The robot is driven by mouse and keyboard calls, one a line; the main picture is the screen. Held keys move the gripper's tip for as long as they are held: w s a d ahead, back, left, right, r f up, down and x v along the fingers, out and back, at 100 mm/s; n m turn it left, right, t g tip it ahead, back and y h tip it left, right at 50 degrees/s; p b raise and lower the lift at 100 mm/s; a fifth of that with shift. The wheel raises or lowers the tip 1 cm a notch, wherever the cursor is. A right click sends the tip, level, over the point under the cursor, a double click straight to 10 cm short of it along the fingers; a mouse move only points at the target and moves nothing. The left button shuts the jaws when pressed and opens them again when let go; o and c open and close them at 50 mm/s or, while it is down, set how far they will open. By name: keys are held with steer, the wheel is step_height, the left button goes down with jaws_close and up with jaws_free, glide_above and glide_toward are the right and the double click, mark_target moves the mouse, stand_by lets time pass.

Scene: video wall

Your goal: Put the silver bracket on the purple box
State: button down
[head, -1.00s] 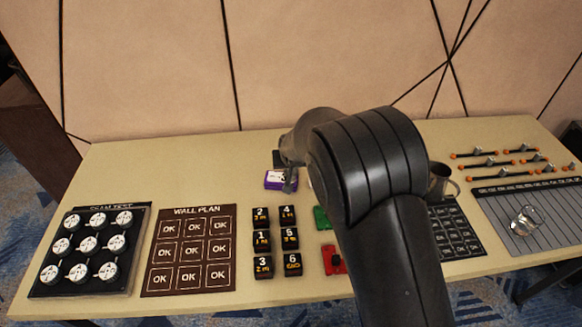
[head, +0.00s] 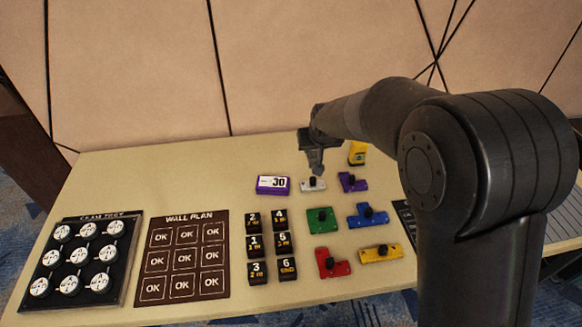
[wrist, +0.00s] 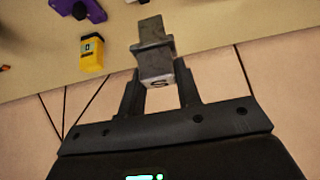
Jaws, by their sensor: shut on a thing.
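My gripper (head: 316,163) is over the bracket in the head view. In the wrist view, my gripper (wrist: 157,82) is shut on a grey block (wrist: 154,45) with a light, marked end face.
A purple bracket (head: 351,182) and yellow box (head: 357,153) stand to the right. Green (head: 322,221), blue (head: 368,216), red (head: 331,263) and yellow (head: 381,254) brackets lie nearer. Black number blocks (head: 254,246) are left of these. The table behind the purple box is clear.

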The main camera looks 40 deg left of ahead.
steer(key=shift+s+a+f, duration=0.7)
steer(key=shift+a+f, duration=1.1)
steer(key=shift+a, duration=0.3)
steer(key=shift+s+a+f, duration=0.75)
steer(key=shift+a+f, duration=1)
steer(key=shift+a, duration=0.4)
steer(key=shift+s+a+f, duration=0.7)
steer(key=shift+a+f, duration=1.1)
steer(key=shift+a, duration=0.3)
steer(key=shift+f, duration=0.15)
steer(key=c, duration=1.1)
jaws_free()
steer(key=shift+o, duration=0.2)
steer(key=shift+s+r, duration=0.1)
steer(key=shift+r, duration=0.2)
steer(key=v, duration=1.1)
steer(key=shift+s+d+r, duration=0.15)
steer(key=shift+d+r, duration=0.05)
steer(key=shift+r, duration=0.05)
